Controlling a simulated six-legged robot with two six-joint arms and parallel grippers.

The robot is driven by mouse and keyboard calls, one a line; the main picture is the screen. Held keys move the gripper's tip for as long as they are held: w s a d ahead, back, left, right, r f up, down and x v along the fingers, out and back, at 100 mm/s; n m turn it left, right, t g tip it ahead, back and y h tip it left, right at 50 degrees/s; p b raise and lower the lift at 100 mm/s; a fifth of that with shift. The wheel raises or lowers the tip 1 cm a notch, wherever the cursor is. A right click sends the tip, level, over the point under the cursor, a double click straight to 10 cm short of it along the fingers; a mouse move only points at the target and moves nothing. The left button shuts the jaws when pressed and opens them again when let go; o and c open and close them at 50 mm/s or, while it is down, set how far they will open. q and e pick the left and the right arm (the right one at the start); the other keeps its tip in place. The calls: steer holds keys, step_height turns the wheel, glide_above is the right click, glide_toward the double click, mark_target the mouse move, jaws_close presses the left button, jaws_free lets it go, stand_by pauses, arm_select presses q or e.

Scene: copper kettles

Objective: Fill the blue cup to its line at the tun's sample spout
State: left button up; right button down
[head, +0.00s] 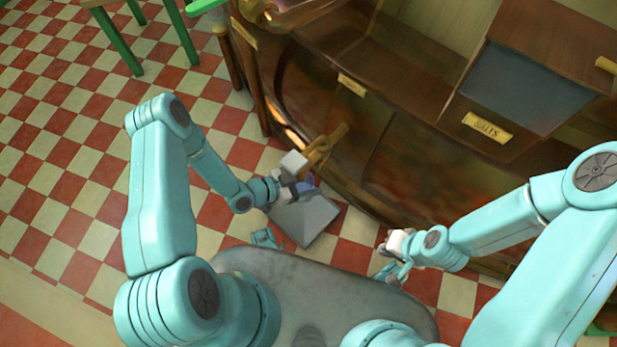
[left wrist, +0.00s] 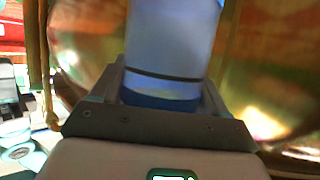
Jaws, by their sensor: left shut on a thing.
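The blue cup (head: 306,184) is held in my left gripper (head: 298,188), close below the brass spout (head: 325,150) on the tun's side. In the left wrist view the cup (left wrist: 170,50) is pale blue and translucent-looking, with a dark line around it and a darker blue band at its base. The gripper jaws (left wrist: 165,100) close around its lower part. Its rim and the inside are out of view, and I see no stream. My right gripper (head: 388,262) is off to the right, away from the cup; its finger gap is unclear.
The brown, glossy tun (head: 300,85) curves close behind the cup. A wooden counter with a SALTS label (head: 487,128) stands to the right. A grey block (head: 305,218) lies below the cup. The checkered floor (head: 60,150) is open at left, with green furniture legs (head: 118,40) beyond.

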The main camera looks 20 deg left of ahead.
arm_select(q)
steer(key=shift+s+a, duration=0.1)
steer(key=shift+s, duration=0.05)
steer(key=s+a, duration=0.5)
steer(key=s, duration=0.6)
steer(key=shift+s+a, duration=0.3)
steer(key=shift+s, duration=0.2)
steer(key=shift+c, duration=0.9)
steer(key=shift+s+a, duration=0.1)
steer(key=shift+s, duration=0.25)
steer(key=c, duration=0.4)
